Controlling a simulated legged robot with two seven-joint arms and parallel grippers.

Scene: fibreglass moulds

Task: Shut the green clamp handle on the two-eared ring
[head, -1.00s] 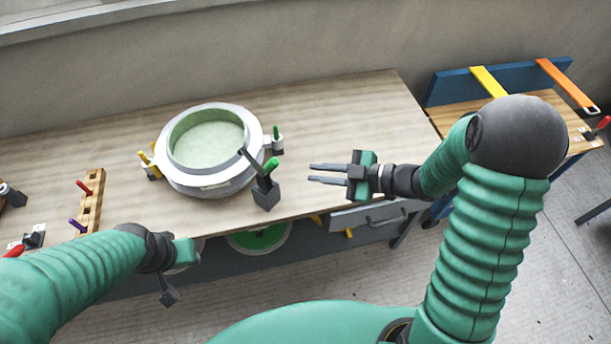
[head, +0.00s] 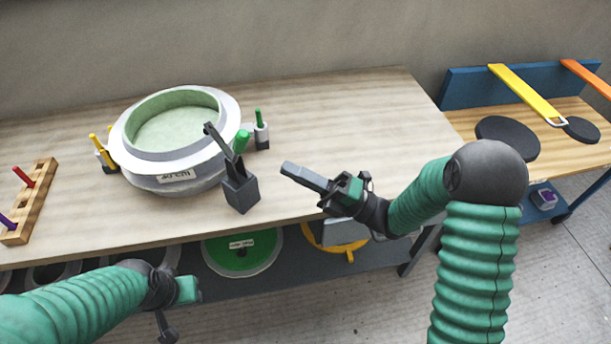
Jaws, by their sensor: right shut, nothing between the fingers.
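The white ring mould (head: 176,178), pale green inside, sits at the left of the bench. At its front right stands a dark clamp block (head: 240,192). This clamp has a black arm reaching up toward the rim and a green handle (head: 242,140) that stands up at a tilt. A second, thin green handle (head: 259,118) stands upright on a small grey block at the ring's right side. My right gripper (head: 286,169) is shut and empty, to the right of the clamp and apart from it. My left gripper (head: 166,326) is low in front of the bench; its fingers are unclear.
Yellow handles (head: 97,146) stand at the ring's left side. A wooden rack (head: 32,203) with red and purple pegs lies at far left. A green disc (head: 240,250) is on the lower shelf. A second bench (head: 560,145) holds black discs and straps. The bench right of my gripper is clear.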

